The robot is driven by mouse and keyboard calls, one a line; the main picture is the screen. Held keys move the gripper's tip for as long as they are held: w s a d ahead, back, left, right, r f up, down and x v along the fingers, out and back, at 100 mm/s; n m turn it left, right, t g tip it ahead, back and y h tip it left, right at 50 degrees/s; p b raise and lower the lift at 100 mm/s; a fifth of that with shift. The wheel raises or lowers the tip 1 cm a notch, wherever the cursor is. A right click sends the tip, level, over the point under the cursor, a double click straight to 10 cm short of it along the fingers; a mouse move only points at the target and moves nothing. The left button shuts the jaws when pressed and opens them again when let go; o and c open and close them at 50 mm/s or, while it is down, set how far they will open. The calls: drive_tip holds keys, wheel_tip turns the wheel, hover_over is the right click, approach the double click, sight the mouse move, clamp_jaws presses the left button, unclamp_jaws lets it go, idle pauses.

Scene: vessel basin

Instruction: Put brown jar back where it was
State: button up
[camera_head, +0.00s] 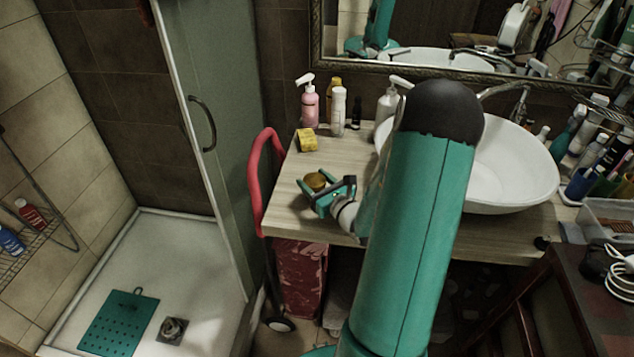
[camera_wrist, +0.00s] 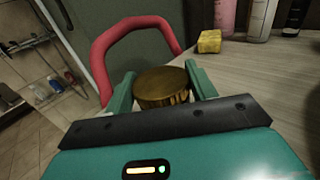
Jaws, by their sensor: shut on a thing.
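The brown jar (camera_head: 316,181) is a short, round, golden-brown pot with a flat top. In the wrist view the jar (camera_wrist: 162,87) sits between the two green fingers of my gripper (camera_wrist: 160,88), which is shut on it. In the head view my gripper (camera_head: 322,188) is over the front left part of the wooden counter (camera_head: 288,206). I cannot tell whether the jar's base touches the counter. My arm hides part of the counter and of the basin.
A yellow block-like item (camera_head: 307,140), a pink pump bottle (camera_head: 309,104) and a white bottle (camera_head: 338,112) stand behind on the counter. A white basin (camera_head: 510,170) is at right. A red curved handle (camera_head: 262,175) rises by the counter's left edge. Counter around the jar is clear.

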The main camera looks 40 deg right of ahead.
drive_tip(key=shift+s+d+f, duration=0.1)
drive_tip(key=shift+s+f, duration=0.05)
drive_tip(key=shift+f, duration=0.4)
drive_tip(key=shift+d+f, duration=0.15)
drive_tip(key=shift+f, duration=0.1)
drive_tip(key=shift+a, duration=0.2)
drive_tip(key=shift+a+r, duration=0.1)
drive_tip(key=shift+r, duration=0.05)
drive_tip(key=shift+d, duration=0.2)
drive_tip(key=shift+f, duration=0.25)
drive_tip(key=o, duration=1.1)
drive_tip(key=shift+a, duration=0.1)
